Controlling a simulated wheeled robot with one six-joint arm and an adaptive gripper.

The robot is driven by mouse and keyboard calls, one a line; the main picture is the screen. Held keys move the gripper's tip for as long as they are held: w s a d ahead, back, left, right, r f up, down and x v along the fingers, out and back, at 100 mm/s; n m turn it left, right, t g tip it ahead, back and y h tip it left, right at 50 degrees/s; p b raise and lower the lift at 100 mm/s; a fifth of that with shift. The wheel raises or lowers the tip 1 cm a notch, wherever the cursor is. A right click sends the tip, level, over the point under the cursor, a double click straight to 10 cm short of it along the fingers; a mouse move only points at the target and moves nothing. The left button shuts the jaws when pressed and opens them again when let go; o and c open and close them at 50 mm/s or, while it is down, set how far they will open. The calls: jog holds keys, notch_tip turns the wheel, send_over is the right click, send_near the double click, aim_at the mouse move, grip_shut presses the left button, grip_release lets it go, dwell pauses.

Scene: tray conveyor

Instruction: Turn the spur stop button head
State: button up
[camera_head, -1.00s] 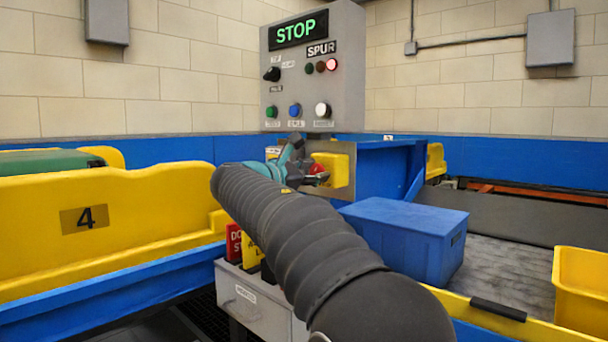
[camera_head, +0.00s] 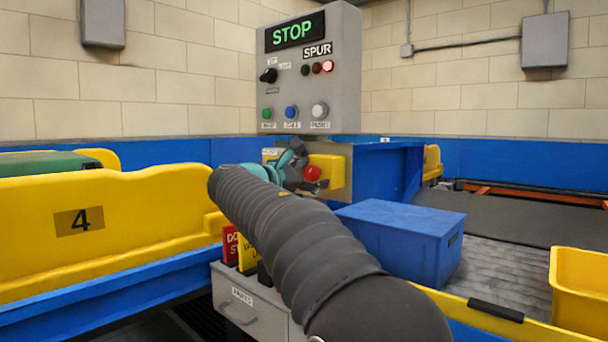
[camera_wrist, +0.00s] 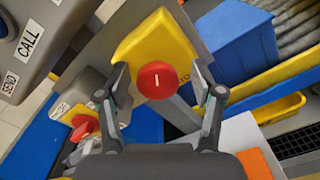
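The spur stop button has a round red head (camera_head: 312,173) on a yellow box (camera_head: 335,172), below the control panel. In the wrist view the red head (camera_wrist: 157,80), with a short white mark, lies between the fingers of my gripper (camera_wrist: 158,73). The fingers are spread, with a visible gap on each side of the head. How far their tips stand in front of the head is hard to tell. In the head view my gripper (camera_head: 296,165) is close to the left of the head, partly hidden behind my arm.
A grey panel (camera_head: 345,85) reading STOP and SPUR stands above. Another red knob (camera_wrist: 83,127) is on a grey box left of the gripper in the wrist view. A blue bin (camera_head: 400,238) is at right, a yellow tray rail (camera_head: 140,215) at left.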

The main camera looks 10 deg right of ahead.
jog(key=shift+a, duration=0.1)
jog(key=v, duration=1.2)
jog(key=s+d+f+m+g+y, duration=0.4)
jog(key=s+d+f+m+y, duration=0.25)
jog(key=s+d+f, duration=0.75)
jog(key=s+a+f+m+y, duration=0.2)
jog(key=s+f+m, duration=0.1)
jog(key=s+f, duration=0.3)
jog(key=s+a+f+m+y, duration=0.1)
jog(key=s+f+m+y, duration=0.2)
jog(key=s+f, duration=0.3)
jog(key=s+a+f+m+g+y, duration=0.1)
jog(key=s+a+f+m+y, duration=0.1)
jog(key=s+f+m, duration=0.3)
notch_tip(320, 180, down, 2)
jog(key=shift+s+a+f+y, duration=0.15)
jog(key=shift+s+a+y, duration=0.3)
jog(key=shift+s, duration=0.65)
jog(key=shift+d, duration=0.1)
